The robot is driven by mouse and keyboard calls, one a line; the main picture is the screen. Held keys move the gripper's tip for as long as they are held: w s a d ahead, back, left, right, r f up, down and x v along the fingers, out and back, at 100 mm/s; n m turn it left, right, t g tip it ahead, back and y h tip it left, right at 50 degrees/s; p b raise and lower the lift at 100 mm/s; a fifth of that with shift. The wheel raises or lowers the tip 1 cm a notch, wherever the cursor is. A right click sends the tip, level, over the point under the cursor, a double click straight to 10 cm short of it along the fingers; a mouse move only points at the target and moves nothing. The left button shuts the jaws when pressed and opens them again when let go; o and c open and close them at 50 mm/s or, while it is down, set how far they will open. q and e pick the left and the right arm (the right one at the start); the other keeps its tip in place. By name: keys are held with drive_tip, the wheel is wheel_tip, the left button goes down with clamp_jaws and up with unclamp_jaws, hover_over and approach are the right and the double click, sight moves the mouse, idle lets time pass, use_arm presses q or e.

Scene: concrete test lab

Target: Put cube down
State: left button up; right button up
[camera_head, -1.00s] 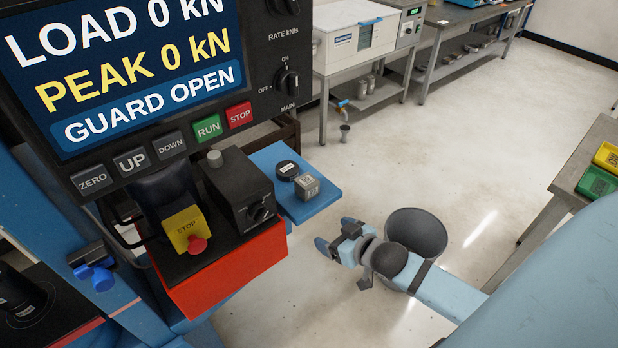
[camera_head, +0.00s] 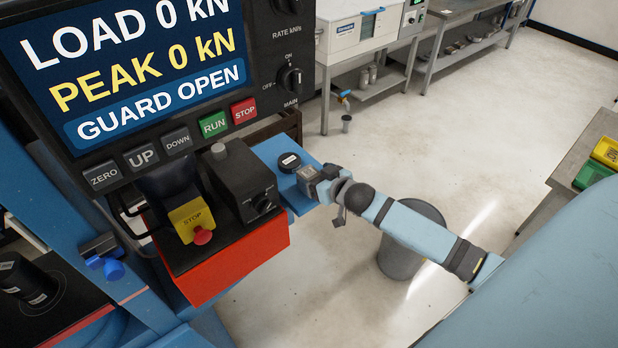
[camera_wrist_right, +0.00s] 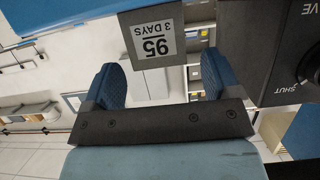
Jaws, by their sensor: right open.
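The grey cube (camera_head: 306,174) sits on the small blue shelf (camera_head: 268,150) beside the machine. In the right wrist view the cube (camera_wrist_right: 152,36) shows a label reading "95 3 DAYS". My right gripper (camera_head: 322,182) is at the shelf's right edge, right up against the cube in the head view. In the right wrist view my gripper (camera_wrist_right: 160,80) has its two blue fingers spread wide, with the cube just ahead of the gap between them. Nothing is held between the fingers. I cannot tell whether a finger touches the cube. My left gripper is not in view.
A grey bin (camera_head: 408,245) is on the floor behind my right arm.

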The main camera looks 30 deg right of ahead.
sight(309, 173)
drive_tip(key=x, duration=0.3)
drive_tip(key=shift+w, duration=0.3)
drive_tip(key=c, duration=1.3)
drive_tip(key=shift+o, duration=0.2)
wheel_tip(309, 173, up, 10)
drive_tip(key=shift+r, duration=0.1)
drive_tip(key=s+a+r+h+p, duration=0.1)
drive_tip(key=s+a+r+p, duration=0.6)
drive_tip(key=s+a+r, duration=0.2)
drive_tip(key=s+a, duration=0.2)
drive_tip(key=a, duration=0.1)
drive_tip(key=shift+s+a+r+m, duration=0.25)
drive_tip(key=shift+s+r+m, duration=0.05)
drive_tip(key=shift+r+m, duration=0.1)
